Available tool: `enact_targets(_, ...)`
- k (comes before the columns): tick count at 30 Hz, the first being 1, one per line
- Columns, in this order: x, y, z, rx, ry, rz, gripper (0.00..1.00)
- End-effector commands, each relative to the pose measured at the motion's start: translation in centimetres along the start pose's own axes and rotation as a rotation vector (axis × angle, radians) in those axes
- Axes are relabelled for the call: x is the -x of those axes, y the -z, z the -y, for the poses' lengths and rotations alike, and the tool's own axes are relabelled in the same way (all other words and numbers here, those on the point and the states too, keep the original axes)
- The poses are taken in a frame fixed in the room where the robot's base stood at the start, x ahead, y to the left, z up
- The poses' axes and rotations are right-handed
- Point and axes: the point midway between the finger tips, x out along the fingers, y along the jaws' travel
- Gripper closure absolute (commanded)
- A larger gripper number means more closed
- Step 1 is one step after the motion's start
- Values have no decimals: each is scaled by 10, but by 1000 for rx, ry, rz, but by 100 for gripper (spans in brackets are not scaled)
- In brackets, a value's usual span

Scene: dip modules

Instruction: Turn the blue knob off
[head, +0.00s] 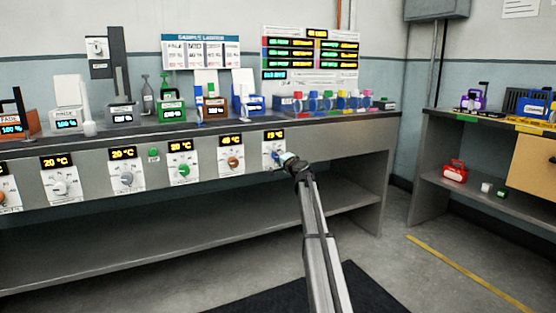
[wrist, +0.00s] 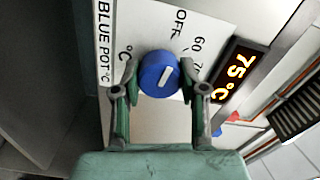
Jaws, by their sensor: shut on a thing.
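The blue knob (wrist: 157,72) sits on a white dial plate lettered "BLUE POT °C", with "OFF", "60" and a partly hidden "70" around it. A white line marks its face; in the wrist view it is tilted slightly from upright. The orange display (wrist: 233,78) beside it reads 75 °C. My gripper (wrist: 158,82) has a finger on each side of the knob and is shut on it. In the head view my gripper (head: 284,158) is at the rightmost dial plate of the bench front, under its display (head: 274,135), and largely hides the knob.
Other dials with green (head: 183,170), orange (head: 233,162) and grey (head: 127,179) knobs line the bench front to the left. Coloured pots and modules (head: 318,102) stand on the bench top. A second bench (head: 433,118) stands at the right, across open floor.

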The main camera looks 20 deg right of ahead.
Motion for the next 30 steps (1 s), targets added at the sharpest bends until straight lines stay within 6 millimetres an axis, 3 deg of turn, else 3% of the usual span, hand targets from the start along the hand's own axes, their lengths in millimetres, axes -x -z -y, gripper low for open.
enact_targets(8,-2,2,2,3,1,-3,93)
enact_targets(9,-2,2,2,3,1,-3,44)
enact_targets(10,-2,1,2,3,1,-3,33)
enact_targets(23,3,0,0,1,0,-1,33)
enact_targets(30,30,-1,0,1,0,-1,33)
